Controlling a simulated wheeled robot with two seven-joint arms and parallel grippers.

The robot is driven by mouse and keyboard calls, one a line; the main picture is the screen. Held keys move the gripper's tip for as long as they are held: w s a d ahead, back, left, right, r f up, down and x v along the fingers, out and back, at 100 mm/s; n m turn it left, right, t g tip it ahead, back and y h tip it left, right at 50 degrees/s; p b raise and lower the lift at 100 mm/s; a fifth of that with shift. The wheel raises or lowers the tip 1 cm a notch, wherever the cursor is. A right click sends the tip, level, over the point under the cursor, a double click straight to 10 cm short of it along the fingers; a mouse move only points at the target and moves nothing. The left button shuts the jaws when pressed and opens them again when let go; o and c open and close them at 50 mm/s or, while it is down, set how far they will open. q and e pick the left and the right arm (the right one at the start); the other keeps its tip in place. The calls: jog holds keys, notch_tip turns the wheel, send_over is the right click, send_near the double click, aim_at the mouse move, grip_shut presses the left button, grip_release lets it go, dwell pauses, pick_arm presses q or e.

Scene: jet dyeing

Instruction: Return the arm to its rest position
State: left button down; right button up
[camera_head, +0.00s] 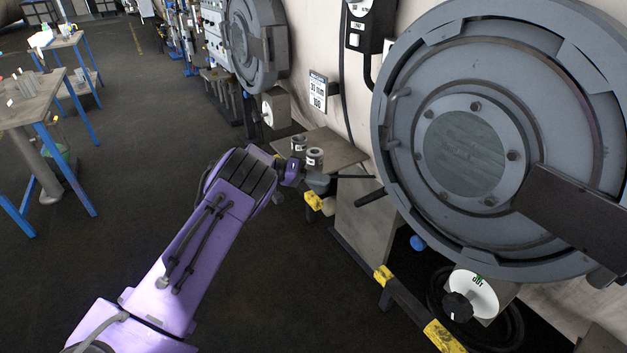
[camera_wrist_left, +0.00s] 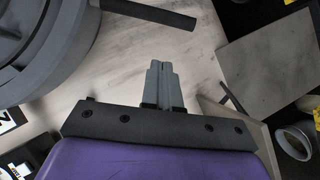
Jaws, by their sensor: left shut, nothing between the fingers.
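My left arm (camera_head: 205,235), purple with dark joints, reaches from the lower left toward the machine. Its gripper (camera_head: 320,182) is in front of the machine's side, left of the large round grey door (camera_head: 470,140). In the left wrist view the gripper's (camera_wrist_left: 163,72) two grey fingers are together with nothing between them. They point at a worn pale surface (camera_wrist_left: 220,50) and look apart from it. My right gripper is in neither view.
A small shelf (camera_head: 345,150) with two ring-shaped rolls lies just beyond the gripper. A dark door handle (camera_head: 370,196) sticks out close to its right. Yellow-marked rails (camera_head: 405,300) run below. Blue-legged tables (camera_head: 30,110) stand at left; the floor between is clear.

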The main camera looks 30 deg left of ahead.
pick_arm(q)
jog(key=shift+v, duration=1.05)
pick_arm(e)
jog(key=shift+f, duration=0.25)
pick_arm(q)
jog(key=shift+r, duration=0.1)
jog(key=shift+d, duration=0.1)
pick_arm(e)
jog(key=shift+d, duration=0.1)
